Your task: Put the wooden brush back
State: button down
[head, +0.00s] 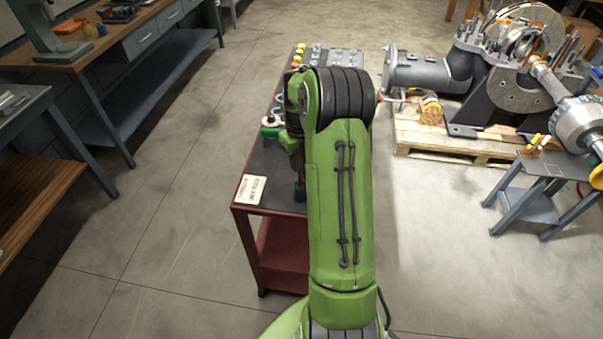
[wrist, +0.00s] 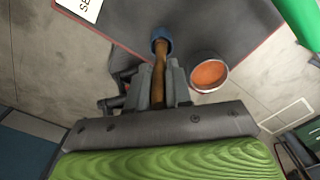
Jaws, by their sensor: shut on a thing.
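The wooden brush (wrist: 159,62) has a brown handle with a blue end. My gripper (wrist: 160,88) is shut on it in the wrist view, with the blue end pointing away from the gripper over the dark cart top. I cannot tell whether that end touches the top. In the head view a small brown and blue part of the brush (head: 300,190) shows beside my green arm, near the cart's front edge. My arm hides the gripper there. A round can with orange contents (wrist: 209,73) is just right of the brush in the wrist view, apart from it; the head view hides it.
The red-edged cart (head: 245,219) carries a white printed card (head: 250,189) at its front left and several small parts farther back. A pallet (head: 440,150) with machinery and a grey stand (head: 540,205) are at right. Workbenches line the left. Floor left of the cart is clear.

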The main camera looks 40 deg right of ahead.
aim_at(300, 177)
jog(key=shift+f, duration=1.45)
jog(key=shift+s+f, duration=0.1)
jog(key=shift+f, duration=0.05)
jog(key=c, duration=1)
grip_release()
jog(key=shift+c, duration=0.2)
